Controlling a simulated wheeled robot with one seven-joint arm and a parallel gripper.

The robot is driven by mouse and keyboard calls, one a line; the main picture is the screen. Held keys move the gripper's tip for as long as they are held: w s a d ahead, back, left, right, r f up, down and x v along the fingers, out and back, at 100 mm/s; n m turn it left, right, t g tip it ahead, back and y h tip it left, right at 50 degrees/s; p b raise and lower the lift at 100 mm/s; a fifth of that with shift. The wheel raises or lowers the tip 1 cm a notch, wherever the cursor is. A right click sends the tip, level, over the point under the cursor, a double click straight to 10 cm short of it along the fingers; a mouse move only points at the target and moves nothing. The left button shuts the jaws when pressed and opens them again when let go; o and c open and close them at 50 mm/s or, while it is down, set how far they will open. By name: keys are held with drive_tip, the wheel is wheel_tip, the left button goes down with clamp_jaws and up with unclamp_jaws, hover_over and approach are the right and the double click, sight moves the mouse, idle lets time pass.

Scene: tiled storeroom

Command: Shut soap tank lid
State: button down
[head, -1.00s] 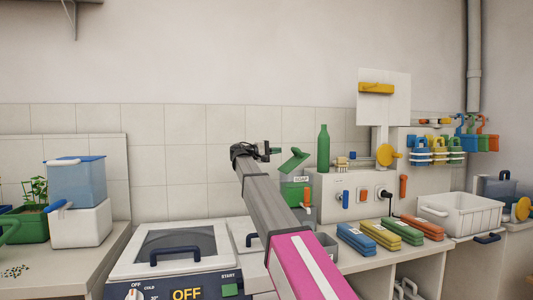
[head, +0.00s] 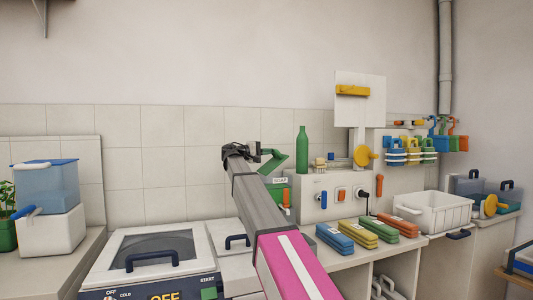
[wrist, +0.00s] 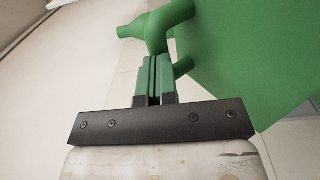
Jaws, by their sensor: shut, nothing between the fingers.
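The green soap tank (head: 275,191) with its SOAP label stands on the counter, partly hidden behind my arm in the head view. Its green lid (head: 275,165) is open, tilted up above the tank. In the wrist view the lid (wrist: 250,50) is a broad green panel at the right, with a curved green handle (wrist: 172,18) at its edge. My gripper (head: 256,151) is beside the lid's upper part. In the wrist view its green fingertips (wrist: 153,62) are together and empty, close by the handle; I cannot tell whether they touch it.
A green bottle (head: 302,152) stands behind, right of the tank. Blue, yellow, green and orange packs (head: 335,237) line the counter front. A white basin (head: 434,211) is farther right. A machine with a lid handle (head: 152,257) is at the lower left.

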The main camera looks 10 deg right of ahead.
sight(277, 158)
drive_tip(key=shift+w+d+f+g+y, duration=0.1)
drive_tip(key=shift+d+f+g+y, duration=0.05)
drive_tip(key=shift+d+y, duration=0.35)
drive_tip(key=shift+w+d+f+g+y, duration=0.1)
drive_tip(key=shift+d+f+g+y, duration=0.05)
drive_tip(key=shift+d+y, duration=0.35)
drive_tip(key=shift+w+d+f+y, duration=0.15)
drive_tip(key=shift+d+f+y, duration=0.55)
drive_tip(key=shift+y, duration=0.3)
drive_tip(key=shift+w+d+f, duration=0.15)
drive_tip(key=shift+d+f, duration=0.7)
drive_tip(key=shift+d, duration=0.1)
drive_tip(key=shift+a, duration=0.1)
